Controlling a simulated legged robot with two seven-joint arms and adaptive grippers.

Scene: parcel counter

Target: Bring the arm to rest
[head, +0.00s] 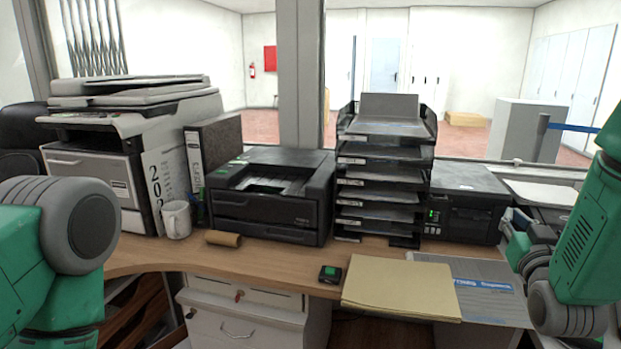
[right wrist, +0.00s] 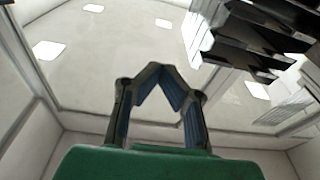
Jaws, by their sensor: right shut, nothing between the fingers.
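My right arm comes in from the right in the head view, and its gripper (head: 513,222) is held at the right end of the counter, near the small black printer. In the right wrist view the fingers of my right gripper (right wrist: 154,68) meet at their tips with nothing between them. That view looks up toward the ceiling, with the dark letter trays at upper right. My left arm shows at the left edge of the head view, but its gripper is out of view.
The wooden counter (head: 283,262) carries a large copier (head: 95,165), a mug (head: 176,220), a cardboard tube (head: 223,239), a black printer (head: 270,195), a letter tray stack (head: 384,170), a small printer (head: 465,205), a stamp pad (head: 330,274) and envelopes (head: 400,287). Bare wood lies left of the stamp pad.

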